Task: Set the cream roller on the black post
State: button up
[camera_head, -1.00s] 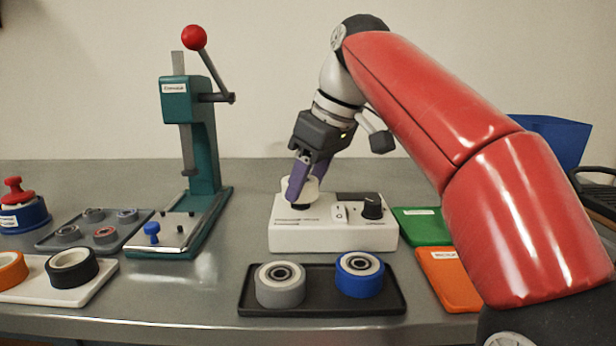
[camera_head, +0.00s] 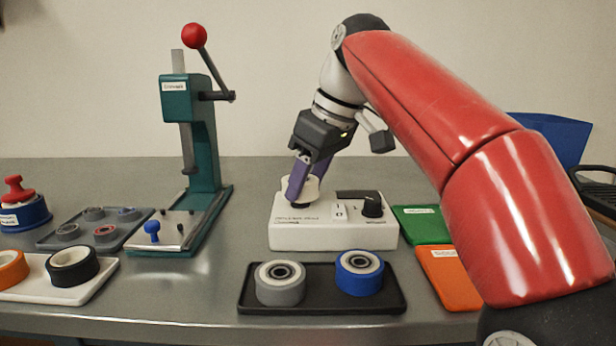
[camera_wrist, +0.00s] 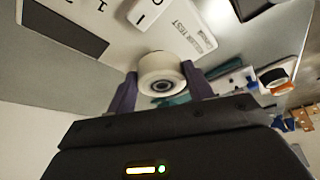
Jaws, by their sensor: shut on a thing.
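The cream roller (camera_wrist: 161,68) sits between the two purple fingers of my gripper (camera_wrist: 162,88) in the wrist view. In the head view my gripper (camera_head: 302,184) is shut on the roller (camera_head: 312,187), over the left part of the white roller test box (camera_head: 290,236). The black post itself is not clearly visible; a dark piece (camera_head: 299,204) shows just under the roller on the box top. I cannot tell whether the roller is around it or only above it.
The box carries a switch (camera_head: 339,211) and a black knob (camera_head: 372,205). A black tray (camera_head: 322,304) with grey and blue rollers lies in front. A teal press (camera_head: 203,140) stands left. Green (camera_head: 421,225) and orange (camera_head: 448,277) pads lie right.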

jog(key=shift+f+b, duration=0.45)
jog(key=shift+f, duration=0.1)
jog(key=o, duration=0.7)
jog(key=shift+r, duration=0.1)
